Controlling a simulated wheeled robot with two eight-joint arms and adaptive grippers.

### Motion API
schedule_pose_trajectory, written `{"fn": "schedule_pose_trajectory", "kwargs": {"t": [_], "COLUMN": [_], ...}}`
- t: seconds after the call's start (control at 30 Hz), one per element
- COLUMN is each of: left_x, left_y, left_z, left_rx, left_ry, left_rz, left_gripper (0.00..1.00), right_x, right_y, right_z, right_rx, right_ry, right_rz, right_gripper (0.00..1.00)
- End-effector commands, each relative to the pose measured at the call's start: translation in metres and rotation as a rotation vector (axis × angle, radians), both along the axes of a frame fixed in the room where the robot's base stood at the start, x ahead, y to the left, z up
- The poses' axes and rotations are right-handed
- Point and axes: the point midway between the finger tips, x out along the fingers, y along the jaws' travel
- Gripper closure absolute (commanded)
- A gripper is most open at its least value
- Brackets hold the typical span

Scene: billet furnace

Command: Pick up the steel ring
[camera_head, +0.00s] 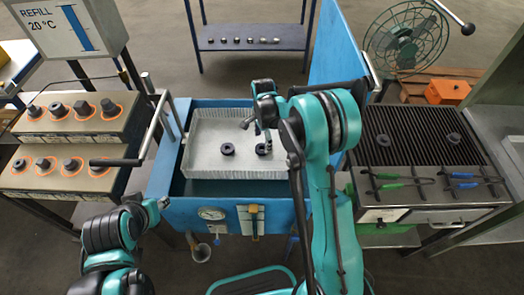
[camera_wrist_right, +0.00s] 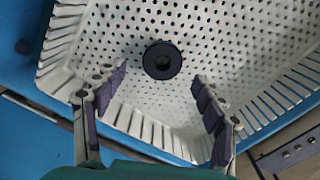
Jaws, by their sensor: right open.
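Two dark steel rings lie flat in the white perforated basket (camera_head: 205,120). One ring (camera_head: 227,149) is left of centre, and the other ring (camera_head: 263,149) is just below my right gripper (camera_head: 257,130). In the right wrist view one dark ring (camera_wrist_right: 162,60) lies on the basket floor (camera_wrist_right: 215,35), ahead of and between the spread fingers. My right gripper (camera_wrist_right: 159,82) is open and empty above the basket, apart from the ring. My left gripper (camera_head: 160,204) is low at the left, away from the basket; its finger opening is unclear.
The basket sits in a blue tank (camera_head: 165,200) with a gauge (camera_head: 211,213) in front. A left rack (camera_head: 60,125) holds several dark parts. A raised blue panel (camera_head: 338,45) and a grill (camera_head: 425,135) with another ring (camera_head: 453,138) stand to the right.

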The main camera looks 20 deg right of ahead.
Motion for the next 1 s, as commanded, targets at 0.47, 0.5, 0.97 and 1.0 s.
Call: {"fn": "schedule_pose_trajectory", "kwargs": {"t": [0.47, 0.5, 0.97, 1.0], "left_x": [0.0, 0.0, 0.0, 0.0], "left_y": [0.0, 0.0, 0.0, 0.0], "left_z": [-0.018, -0.018, -0.018, -0.018], "left_rx": [0.0, 0.0, 0.0, 0.0], "left_ry": [0.0, 0.0, 0.0, 0.0], "left_rz": [0.0, 0.0, 0.0, 0.0], "left_gripper": [0.61, 0.61, 0.61, 0.61], "right_x": [0.003, 0.003, 0.003, 0.003], "right_y": [0.002, 0.002, 0.002, 0.002], "right_z": [-0.042, -0.042, -0.042, -0.041], "right_rx": [0.0, 0.0, 0.0, 0.0], "right_ry": [-0.001, -0.001, -0.001, -0.001], "right_rz": [0.001, 0.001, 0.001, 0.001], "right_gripper": [0.3, 0.32, 0.98, 0.98]}}
